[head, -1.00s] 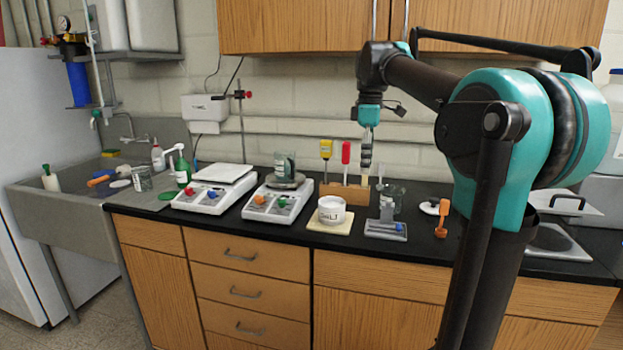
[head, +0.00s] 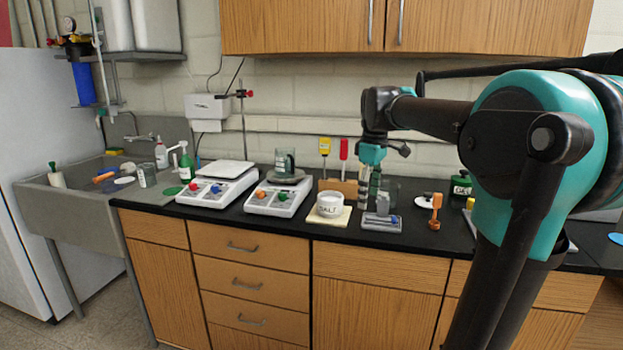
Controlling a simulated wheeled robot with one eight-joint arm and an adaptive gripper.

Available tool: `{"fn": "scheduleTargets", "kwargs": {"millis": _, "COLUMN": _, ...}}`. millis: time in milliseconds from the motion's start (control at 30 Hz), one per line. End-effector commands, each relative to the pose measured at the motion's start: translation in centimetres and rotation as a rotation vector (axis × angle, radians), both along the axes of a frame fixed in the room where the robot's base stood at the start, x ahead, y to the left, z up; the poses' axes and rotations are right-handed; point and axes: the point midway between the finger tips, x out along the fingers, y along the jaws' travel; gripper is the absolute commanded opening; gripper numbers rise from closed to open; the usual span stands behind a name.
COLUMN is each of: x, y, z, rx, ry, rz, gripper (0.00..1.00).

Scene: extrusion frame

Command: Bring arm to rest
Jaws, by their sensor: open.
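My arm comes up from the lower right, with a teal and black joint at the right and a dark link reaching left to the wrist. My gripper (head: 368,203) hangs from the teal wrist, pointing down, with its fingers apart and nothing seen between them. In the picture it lies in front of the wooden block (head: 338,186) with the yellow and red handled tools, just above the grey tray (head: 381,223) on the counter. I cannot tell how high above the counter the fingertips are.
An orange tool (head: 435,212) stands to the right. Two scales (head: 278,197) (head: 217,186) are left. The wooden cabinet (head: 410,25) hangs above the arm.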

Motion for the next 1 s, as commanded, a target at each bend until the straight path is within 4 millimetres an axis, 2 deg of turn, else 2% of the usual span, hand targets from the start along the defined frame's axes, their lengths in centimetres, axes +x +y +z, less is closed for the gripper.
{"fn": "scheduleTargets", "kwargs": {"millis": 167, "x": -2.5, "y": -0.8, "z": -6.2, "rx": 0.024, "ry": -0.053, "rz": -0.19, "gripper": 0.66}}
{"fn": "scheduleTargets", "kwargs": {"millis": 267, "x": -5.0, "y": -1.4, "z": -10.9, "rx": 0.049, "ry": -0.095, "rz": -0.342, "gripper": 0.66}}
{"fn": "scheduleTargets", "kwargs": {"millis": 400, "x": -9.5, "y": -2.2, "z": -17.6, "rx": 0.097, "ry": -0.154, "rz": -0.566, "gripper": 0.66}}
{"fn": "scheduleTargets", "kwargs": {"millis": 500, "x": -13.0, "y": -2.6, "z": -21.8, "rx": 0.136, "ry": -0.192, "rz": -0.712, "gripper": 0.66}}
{"fn": "scheduleTargets", "kwargs": {"millis": 600, "x": -16.2, "y": -2.9, "z": -25.0, "rx": 0.174, "ry": -0.223, "rz": -0.835, "gripper": 0.66}}
{"fn": "scheduleTargets", "kwargs": {"millis": 700, "x": -18.5, "y": -3.1, "z": -27.2, "rx": 0.202, "ry": -0.243, "rz": -0.923, "gripper": 0.66}}
{"fn": "scheduleTargets", "kwargs": {"millis": 800, "x": -19.9, "y": -3.2, "z": -28.4, "rx": 0.219, "ry": -0.253, "rz": -0.973, "gripper": 0.66}}
{"fn": "scheduleTargets", "kwargs": {"millis": 1000, "x": -20.3, "y": -3.2, "z": -28.8, "rx": 0.226, "ry": -0.258, "rz": -0.992, "gripper": 0.66}}
